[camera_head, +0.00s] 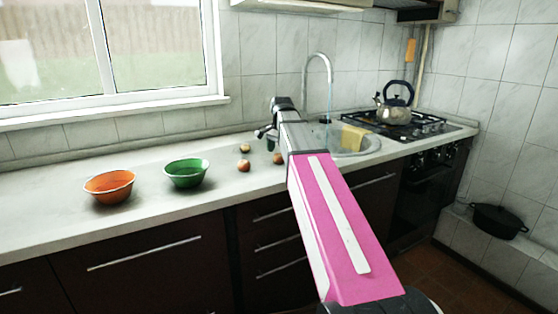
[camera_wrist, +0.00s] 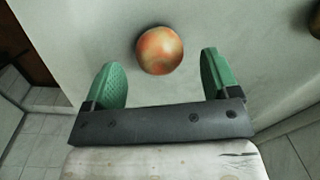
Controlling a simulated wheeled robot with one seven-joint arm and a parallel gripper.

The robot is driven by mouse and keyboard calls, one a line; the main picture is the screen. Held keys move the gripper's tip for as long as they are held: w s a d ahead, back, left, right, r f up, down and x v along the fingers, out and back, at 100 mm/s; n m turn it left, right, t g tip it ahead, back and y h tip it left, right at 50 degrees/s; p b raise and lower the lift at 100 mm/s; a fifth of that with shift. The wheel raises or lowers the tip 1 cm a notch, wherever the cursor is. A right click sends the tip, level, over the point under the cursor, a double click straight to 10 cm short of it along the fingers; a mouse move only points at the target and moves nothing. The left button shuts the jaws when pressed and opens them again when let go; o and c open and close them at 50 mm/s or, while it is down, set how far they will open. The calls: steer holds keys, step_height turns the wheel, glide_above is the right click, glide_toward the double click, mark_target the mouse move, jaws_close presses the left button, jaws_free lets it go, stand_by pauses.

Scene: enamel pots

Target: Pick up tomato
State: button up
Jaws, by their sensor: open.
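A round red-orange tomato (camera_wrist: 159,50) lies on the pale counter in the wrist view, just beyond and between my fingertips. My gripper (camera_wrist: 160,66) is open, with one green finger on each side and nothing held. In the head view my gripper (camera_head: 269,143) is over the counter near the sink, partly hidden by my arm. Several small round items lie close by, including a reddish one (camera_head: 278,158) beside my arm and an orange-brown one (camera_head: 243,165) to its left. I cannot tell which of them is the tomato in the wrist view.
An orange bowl (camera_head: 109,186) and a green bowl (camera_head: 186,173) stand on the counter to the left. A smaller round item (camera_head: 245,148) lies behind. The sink (camera_head: 362,150) with a tall tap (camera_head: 330,80), and a kettle (camera_head: 395,102) on the stove, are to the right.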

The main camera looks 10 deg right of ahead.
steer(key=shift+w+f, duration=0.1)
steer(key=shift+f, duration=1.3)
steer(key=c, duration=1)
steer(key=shift+r, duration=0.1)
